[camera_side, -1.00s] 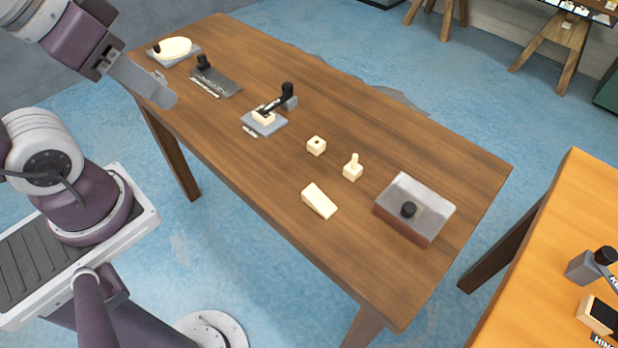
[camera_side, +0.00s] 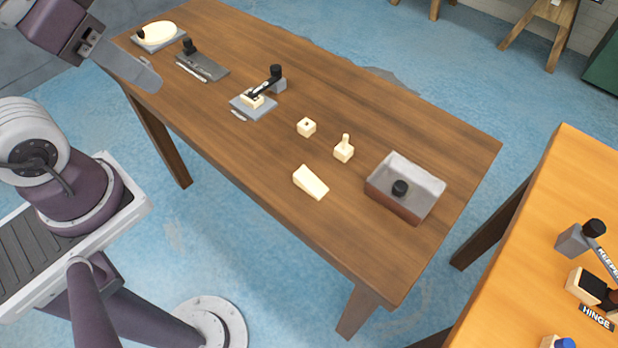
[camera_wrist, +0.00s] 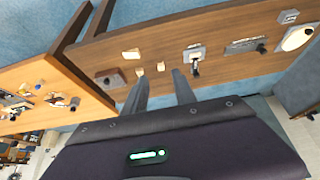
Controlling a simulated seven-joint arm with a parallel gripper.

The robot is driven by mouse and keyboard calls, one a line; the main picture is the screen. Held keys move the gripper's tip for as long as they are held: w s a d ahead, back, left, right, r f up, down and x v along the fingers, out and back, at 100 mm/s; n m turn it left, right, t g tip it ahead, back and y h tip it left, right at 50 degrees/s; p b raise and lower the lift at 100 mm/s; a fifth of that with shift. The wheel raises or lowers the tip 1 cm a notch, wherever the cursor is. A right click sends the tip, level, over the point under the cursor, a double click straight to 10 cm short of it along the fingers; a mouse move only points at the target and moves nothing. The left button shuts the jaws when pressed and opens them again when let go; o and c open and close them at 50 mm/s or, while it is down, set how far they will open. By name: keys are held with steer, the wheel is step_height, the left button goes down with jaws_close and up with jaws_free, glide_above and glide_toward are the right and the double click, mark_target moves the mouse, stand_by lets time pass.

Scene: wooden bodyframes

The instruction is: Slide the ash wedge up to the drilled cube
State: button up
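The pale ash wedge (camera_side: 310,183) lies on the brown wooden table near its front edge; it also shows in the wrist view (camera_wrist: 131,54). The drilled cube (camera_side: 306,127), pale with a dark hole on top, sits behind the wedge with a clear gap between them; it also shows in the wrist view (camera_wrist: 160,67). My gripper (camera_side: 152,82) is above the table's far left end in the side view, well away from both. In the wrist view its two fingers (camera_wrist: 160,74) stand apart with nothing held between them.
A pale cube with a peg (camera_side: 344,151) stands right of the drilled cube. A clamp fixture on a grey plate (camera_side: 255,105), a dark plate (camera_side: 204,68) and a pale oval piece (camera_side: 158,33) are left.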

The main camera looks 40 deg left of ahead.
mark_target(303, 178)
steer(key=shift+f, duration=0.1)
steer(key=c, duration=0.3)
steer(key=w+f+m, duration=0.1)
steer(key=m, duration=0.1)
steer(key=w+m+y, duration=0.1)
steer(key=m, duration=0.1)
steer(key=w+f+m+g, duration=0.1)
steer(key=m, duration=0.1)
steer(key=shift+w+a+f+m, duration=0.2)
steer(key=shift+a+f+m, duration=0.1)
steer(key=shift+a+m, duration=0.1)
jaws_close()
steer(key=w+d+f+m+g, duration=0.15)
steer(key=d+f+m, duration=0.35)
steer(key=m, duration=0.5)
steer(key=w+d+f+m+h, duration=0.1)
steer(key=w+d+f+m, duration=0.1)
steer(key=d+f+m, duration=0.5)
steer(key=w+d+f+m, duration=0.1)
steer(key=f+m, duration=0.4)
steer(key=m, duration=0.7)
steer(key=shift+g, duration=0.25)
steer(key=x, duration=1)
steer(key=shift+w, duration=0.1)
steer(key=w, duration=0.2)
steer(key=shift+w, duration=0.4)
steer(key=shift+w+r, duration=0.1)
steer(key=shift+w, duration=0.6)
